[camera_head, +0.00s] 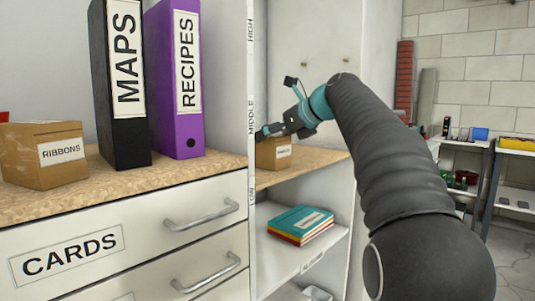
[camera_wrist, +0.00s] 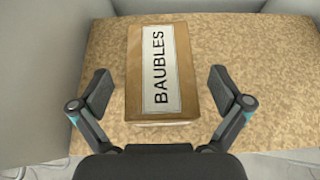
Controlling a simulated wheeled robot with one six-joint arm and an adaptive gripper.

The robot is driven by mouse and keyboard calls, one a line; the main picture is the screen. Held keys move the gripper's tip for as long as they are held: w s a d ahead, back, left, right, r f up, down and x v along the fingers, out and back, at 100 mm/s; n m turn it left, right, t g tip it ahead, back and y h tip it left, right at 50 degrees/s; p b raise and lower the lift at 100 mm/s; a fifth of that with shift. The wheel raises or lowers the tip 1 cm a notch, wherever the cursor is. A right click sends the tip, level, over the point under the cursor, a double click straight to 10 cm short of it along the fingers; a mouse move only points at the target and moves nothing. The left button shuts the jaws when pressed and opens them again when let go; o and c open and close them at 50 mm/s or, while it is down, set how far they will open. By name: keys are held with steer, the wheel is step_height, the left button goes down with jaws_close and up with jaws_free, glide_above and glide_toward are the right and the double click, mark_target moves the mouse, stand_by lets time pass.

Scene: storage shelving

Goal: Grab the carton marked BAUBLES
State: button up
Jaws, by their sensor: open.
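The carton marked BAUBLES (camera_wrist: 184,68) is a brown cardboard box with a white label. It stands on a tan speckled shelf board (camera_wrist: 245,45) in the wrist view, between and slightly beyond my two fingertips. My gripper (camera_wrist: 160,82) is open, one finger on each side of the carton with a gap on both sides, and nothing is held. In the head view my gripper (camera_head: 275,130) reaches into the shelf bay just above a small brown carton (camera_head: 273,154); its top is partly hidden by the gripper and its label is too small to read.
Shelf walls close in on both sides of the board. A white divider (camera_head: 251,100) stands left of my gripper. Colored folders (camera_head: 300,224) lie on the shelf below. Left of the divider are a RIBBONS carton (camera_head: 45,155), a black MAPS binder (camera_head: 120,80) and a purple RECIPES binder (camera_head: 176,80).

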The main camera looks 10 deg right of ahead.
steer(key=shift+x, duration=1.25)
steer(key=c, duration=1.5)
steer(key=shift+r, duration=0.1)
steer(key=shift+c, duration=0.2)
